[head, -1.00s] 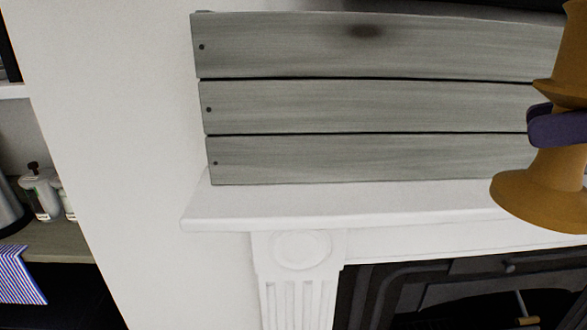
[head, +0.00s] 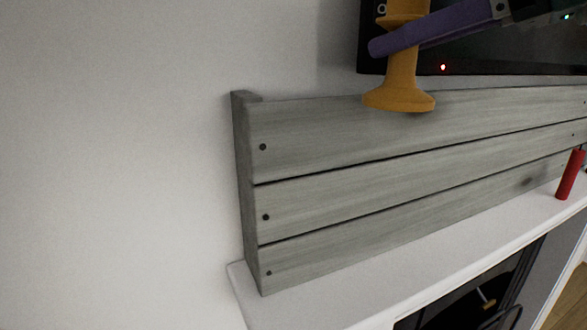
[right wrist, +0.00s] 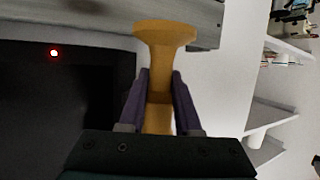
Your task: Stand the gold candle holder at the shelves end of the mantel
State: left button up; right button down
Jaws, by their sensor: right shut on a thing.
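The gold candle holder (head: 402,82) is upright in the upper part of the head view, in front of the grey slatted panel and the dark screen. My right gripper (head: 385,46), with purple fingers, is shut on its narrow stem. In the right wrist view the holder (right wrist: 164,36) sits between the two fingers (right wrist: 160,90), its flared base pointing away from the wrist. The white mantel (head: 310,290) runs below the panel, and the holder is well above it. My left gripper is not in view.
A grey slatted panel (head: 340,140) stands on the mantel along the wall. A red candle (head: 570,175) stands on the mantel at the right. A dark screen (head: 460,60) hangs above. White shelves (right wrist: 270,115) show in the right wrist view.

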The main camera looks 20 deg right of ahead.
notch_tip(320, 180, down, 19)
jog(key=shift+f+b, duration=0.1)
jog(key=shift+b, duration=0.7)
jog(key=shift+f+b, duration=0.7)
jog(key=shift+f, duration=1.4)
jog(key=shift+f, duration=0.2)
jog(key=c, duration=0.6)
grip_release()
